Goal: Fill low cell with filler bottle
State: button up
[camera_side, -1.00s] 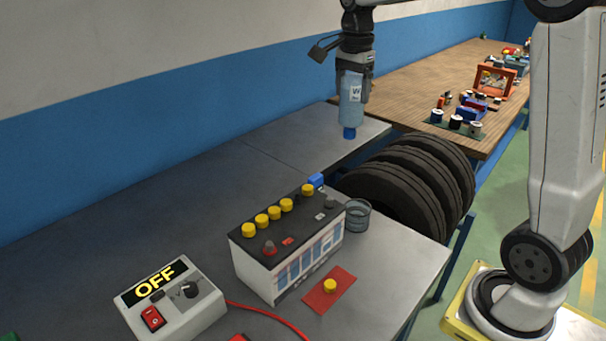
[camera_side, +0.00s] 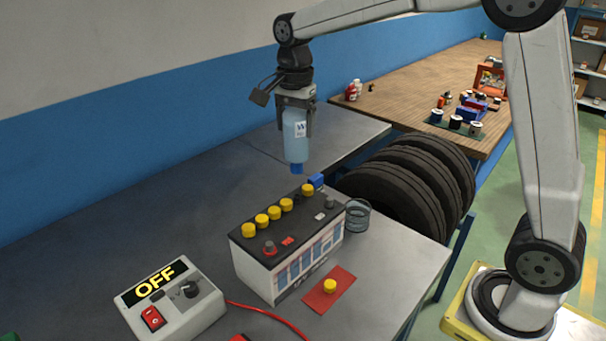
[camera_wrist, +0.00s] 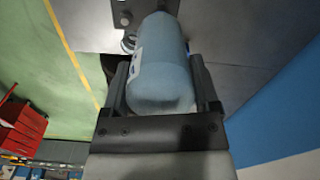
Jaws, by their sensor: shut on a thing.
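My gripper (camera_side: 296,117) is shut on the light blue filler bottle (camera_side: 294,142), which hangs upside down with its blue cap downward. The bottle is above and just behind the far end of the battery (camera_side: 290,254), its tip apart from the battery top. In the wrist view the bottle (camera_wrist: 160,68) fills the middle, between the two fingers. The battery has a row of yellow caps (camera_side: 275,213) on top. One yellow cap (camera_side: 330,286) lies on a red mat (camera_side: 338,292) in front of the battery. The open low cell cannot be made out clearly.
A charger box (camera_side: 168,301) reading OFF stands left of the battery, with a red cable (camera_side: 270,312) running right. A glass cup (camera_side: 357,216) stands at the battery's right end. A small blue object (camera_side: 316,181) is by its far corner.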

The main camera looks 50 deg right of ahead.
aim_at(297, 161)
jog(key=shift+f, duration=0.3)
jog(key=shift+f, duration=2.4)
jog(key=shift+f, duration=1.7)
dwell(3.6)
